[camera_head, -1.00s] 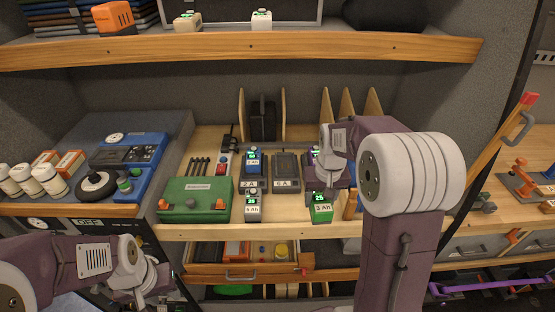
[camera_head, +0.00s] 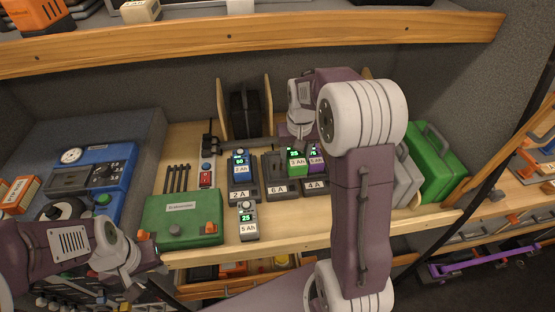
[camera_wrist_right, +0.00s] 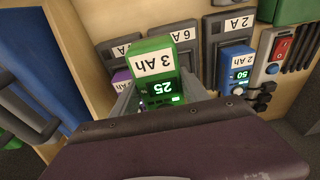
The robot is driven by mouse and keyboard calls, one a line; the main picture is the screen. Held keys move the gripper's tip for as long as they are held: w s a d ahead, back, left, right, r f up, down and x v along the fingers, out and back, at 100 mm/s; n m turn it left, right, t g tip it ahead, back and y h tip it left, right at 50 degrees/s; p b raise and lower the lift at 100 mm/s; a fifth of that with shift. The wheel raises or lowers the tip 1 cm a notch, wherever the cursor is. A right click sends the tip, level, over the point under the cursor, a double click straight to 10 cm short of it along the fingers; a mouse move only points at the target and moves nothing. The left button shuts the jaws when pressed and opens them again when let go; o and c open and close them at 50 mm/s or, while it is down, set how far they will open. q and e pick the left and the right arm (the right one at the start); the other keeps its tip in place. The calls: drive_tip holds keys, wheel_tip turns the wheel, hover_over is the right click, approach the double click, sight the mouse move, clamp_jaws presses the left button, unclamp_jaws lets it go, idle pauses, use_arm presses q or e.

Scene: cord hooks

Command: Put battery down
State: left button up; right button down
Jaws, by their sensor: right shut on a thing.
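The green battery marked 3 Ah and 25 (camera_head: 297,160) is held in my right gripper (camera_head: 299,137). In the right wrist view the same battery (camera_wrist_right: 165,65) sits between the fingers. It is over the right part of the 6 A charger (camera_head: 275,172), close to the 4 A charger (camera_head: 314,187). I cannot tell whether it touches either. A purple battery (camera_head: 316,158) is on the 4 A charger and a blue one (camera_head: 240,163) on the 2 A charger (camera_head: 243,192). My left gripper (camera_head: 128,268) is at lower left, away from the batteries; its fingers are unclear.
A grey 5 Ah battery (camera_head: 248,222) stands on the shelf's front, beside a green box (camera_head: 183,218). A green case (camera_head: 432,160) and a grey case are at right. The shelf front right of the 5 Ah battery is clear.

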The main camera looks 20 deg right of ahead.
drive_tip(key=w+f, duration=0.1)
drive_tip(key=w, duration=0.1)
drive_tip(key=w+a+f+p, duration=0.1)
drive_tip(key=w+f, duration=0.1)
drive_tip(key=w, duration=0.1)
drive_tip(key=w+a+f+p, duration=0.1)
drive_tip(key=w, duration=0.2)
drive_tip(key=shift+f, duration=0.25)
drive_tip(key=shift+w+f, duration=0.35)
drive_tip(key=shift+f, duration=0.2)
wheel_tip(320, 180, down, 3)
drive_tip(key=shift+r+p, duration=0.15)
drive_tip(key=shift+p, duration=0.35)
drive_tip(key=shift+f, duration=0.45)
